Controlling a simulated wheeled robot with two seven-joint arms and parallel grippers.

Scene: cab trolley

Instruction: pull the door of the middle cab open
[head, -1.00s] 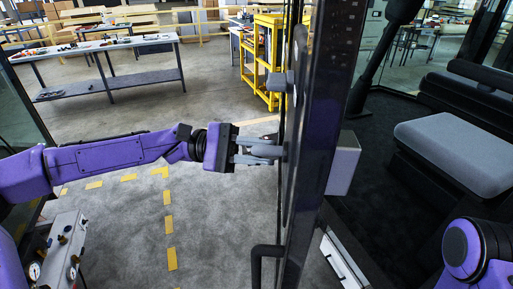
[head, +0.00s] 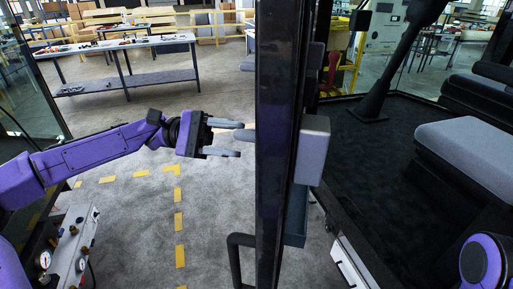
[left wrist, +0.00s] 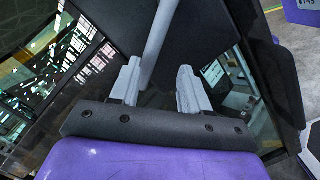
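The door (head: 280,140) of the cab shows nearly edge-on in the head view as a tall dark frame, standing out from the cab with the interior visible to its right. A grey handle part (head: 245,135) sticks out from its left side. My left gripper (head: 238,139) is left of the door with its fingers spread, the tips close to that handle. In the left wrist view a grey bar (left wrist: 160,40) runs between the open fingers (left wrist: 159,85), nearer the left one; contact cannot be told. My right arm shows at lower right; its gripper is out of view.
A grey lock box (head: 312,150) sits on the door's right side, and a black bar (head: 240,255) at its lower left. The cab seat (head: 470,155) is at right. A workbench (head: 125,75) stands far left; the floor between is clear.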

